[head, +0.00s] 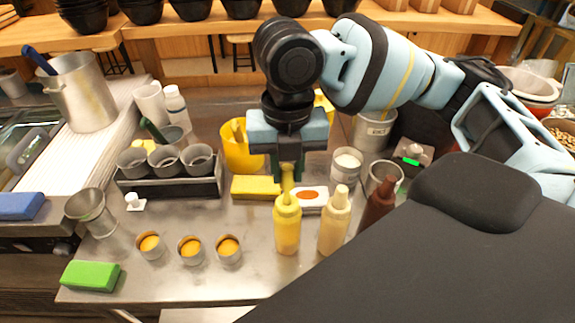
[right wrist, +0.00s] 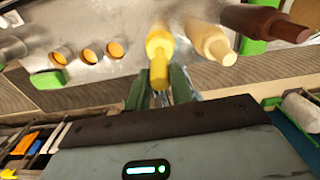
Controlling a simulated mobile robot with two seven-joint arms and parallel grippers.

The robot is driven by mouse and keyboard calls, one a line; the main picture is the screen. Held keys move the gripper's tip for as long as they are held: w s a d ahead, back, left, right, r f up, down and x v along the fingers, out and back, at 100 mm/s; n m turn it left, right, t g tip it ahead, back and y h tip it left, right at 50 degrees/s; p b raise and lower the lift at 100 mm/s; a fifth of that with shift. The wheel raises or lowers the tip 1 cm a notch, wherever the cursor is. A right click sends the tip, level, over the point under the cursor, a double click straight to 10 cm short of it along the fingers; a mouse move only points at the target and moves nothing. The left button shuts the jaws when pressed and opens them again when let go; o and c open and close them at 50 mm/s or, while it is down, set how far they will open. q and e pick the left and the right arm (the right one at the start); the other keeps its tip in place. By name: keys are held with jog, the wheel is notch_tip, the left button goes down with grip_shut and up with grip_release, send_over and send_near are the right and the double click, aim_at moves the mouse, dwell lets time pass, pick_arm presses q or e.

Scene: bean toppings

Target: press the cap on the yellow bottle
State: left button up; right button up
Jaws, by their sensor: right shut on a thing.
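The yellow bottle (head: 287,230) stands upright on the metal table, leftmost of a row of squeeze bottles. Its yellow cap (head: 288,188), with a narrow nozzle, is at the bottle's top. I cannot tell how tightly it sits. My right gripper (head: 288,174) comes from above, fingers pointing down, and is shut on the cap's nozzle. In the right wrist view the yellow cap (right wrist: 159,75) shows between the two green fingers (right wrist: 158,92), in line with the bottle (right wrist: 158,40). My left gripper is not in view.
A cream bottle (head: 334,222) and a brown bottle (head: 378,208) stand close on the right. A yellow sponge (head: 255,187) and a white dish (head: 312,198) lie behind. Several small cups (head: 190,249) stand on the left. The table front is clear.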

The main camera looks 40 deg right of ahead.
aim_at(287, 186)
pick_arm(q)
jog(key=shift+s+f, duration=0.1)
pick_arm(e)
jog(key=shift+f, duration=0.2)
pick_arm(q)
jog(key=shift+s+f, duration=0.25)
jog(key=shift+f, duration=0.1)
pick_arm(e)
jog(key=shift+f, duration=1.15)
jog(key=shift+f, duration=0.1)
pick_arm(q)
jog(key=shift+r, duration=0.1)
pick_arm(e)
jog(key=shift+f, duration=0.2)
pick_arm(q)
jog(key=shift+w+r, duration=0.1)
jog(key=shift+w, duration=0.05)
pick_arm(e)
jog(key=shift+f, duration=0.25)
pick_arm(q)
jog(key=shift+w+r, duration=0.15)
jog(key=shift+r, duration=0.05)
pick_arm(e)
jog(key=shift+f, duration=0.1)
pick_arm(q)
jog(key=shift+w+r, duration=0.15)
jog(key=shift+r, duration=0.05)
pick_arm(e)
jog(key=shift+f, duration=0.1)
